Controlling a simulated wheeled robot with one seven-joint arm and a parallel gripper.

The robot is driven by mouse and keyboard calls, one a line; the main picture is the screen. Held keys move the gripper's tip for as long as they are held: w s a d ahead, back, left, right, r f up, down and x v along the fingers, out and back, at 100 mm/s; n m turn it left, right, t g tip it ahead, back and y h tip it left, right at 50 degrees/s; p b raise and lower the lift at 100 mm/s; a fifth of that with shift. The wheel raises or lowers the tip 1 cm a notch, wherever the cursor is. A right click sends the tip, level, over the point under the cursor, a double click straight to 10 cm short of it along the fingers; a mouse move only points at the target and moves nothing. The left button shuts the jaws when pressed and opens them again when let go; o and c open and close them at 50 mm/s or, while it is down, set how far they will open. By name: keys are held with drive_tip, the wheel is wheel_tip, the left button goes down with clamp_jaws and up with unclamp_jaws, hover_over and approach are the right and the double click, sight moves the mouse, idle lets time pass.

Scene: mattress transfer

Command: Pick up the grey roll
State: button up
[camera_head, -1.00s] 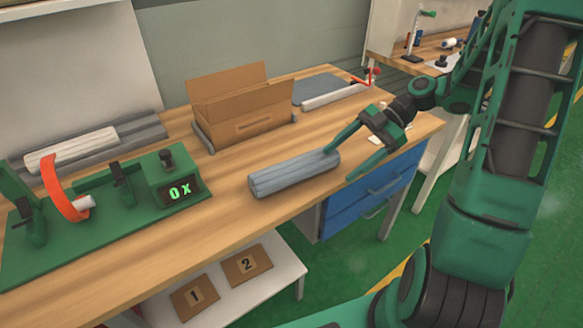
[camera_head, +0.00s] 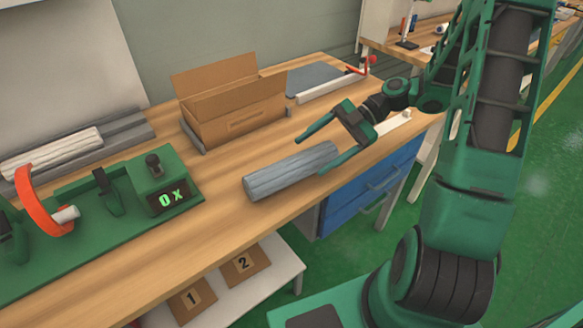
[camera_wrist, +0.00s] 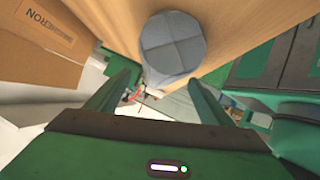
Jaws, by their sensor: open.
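The grey roll (camera_head: 290,171) lies on its side on the wooden workbench, near the front edge. My gripper (camera_head: 310,156) is open at the roll's right end, one finger behind the roll and the other in front of it near the bench edge. In the wrist view the roll's round end (camera_wrist: 172,44) shows ahead and between the two fingers of my gripper (camera_wrist: 158,92). I cannot tell whether a finger touches the roll.
An open cardboard box (camera_head: 232,105) stands behind the roll. A green device (camera_head: 125,205) with a "0 X" display stands at the left, with a white roll (camera_head: 52,153) behind it. Blue drawers (camera_head: 370,185) are below the bench's right part. Bare bench lies left of the roll.

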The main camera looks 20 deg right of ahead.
sight(299, 163)
drive_tip(key=shift+x, duration=2.85)
drive_tip(key=shift+s+r, duration=0.1)
drive_tip(key=shift+s, duration=0.05)
drive_tip(key=c, duration=1.4)
